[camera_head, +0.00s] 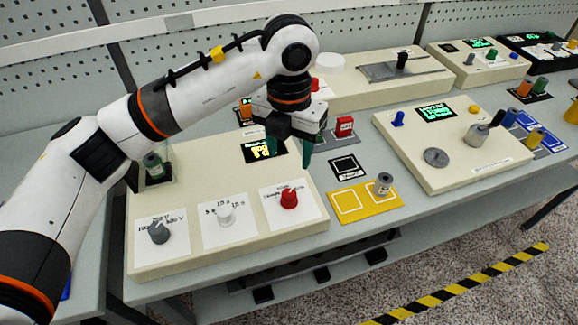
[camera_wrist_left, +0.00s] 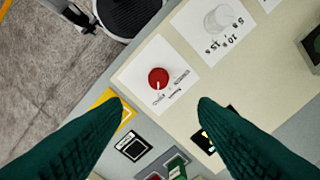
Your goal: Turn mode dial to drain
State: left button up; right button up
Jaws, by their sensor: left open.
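Three dials stand in a row on the cream panel (camera_head: 205,180) in the head view. The right one is a red dial (camera_head: 289,198) on a white label card; it also shows in the left wrist view (camera_wrist_left: 158,78), with a white pointer mark. Small words surround it, too small to read surely. The middle dial is white (camera_head: 225,213), with 5s, 10s and 15s marks, and the left one is grey (camera_head: 159,232). My left gripper (camera_head: 289,151) is open and empty above the panel's back right, behind the red dial and apart from it. My right gripper is not in view.
A display with green-yellow text (camera_head: 264,151) lies behind the dials. A yellow tray (camera_head: 377,208) with a spindle, a black-framed pad (camera_head: 349,167) and a red block (camera_head: 344,126) lie right of the panel. A bottle (camera_head: 153,165) stands at the panel's back left.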

pick_arm(q)
jog(key=p, duration=0.2)
send_over(289, 193)
jog(key=f, duration=0.5)
jog(key=shift+s, duration=0.25)
jog(key=f, duration=0.2)
jog(key=f+p, duration=0.1)
jog(key=f, duration=0.2)
jog(key=shift+w+f, duration=0.2)
jog(key=shift+f, duration=0.5)
jog(key=c, duration=1)
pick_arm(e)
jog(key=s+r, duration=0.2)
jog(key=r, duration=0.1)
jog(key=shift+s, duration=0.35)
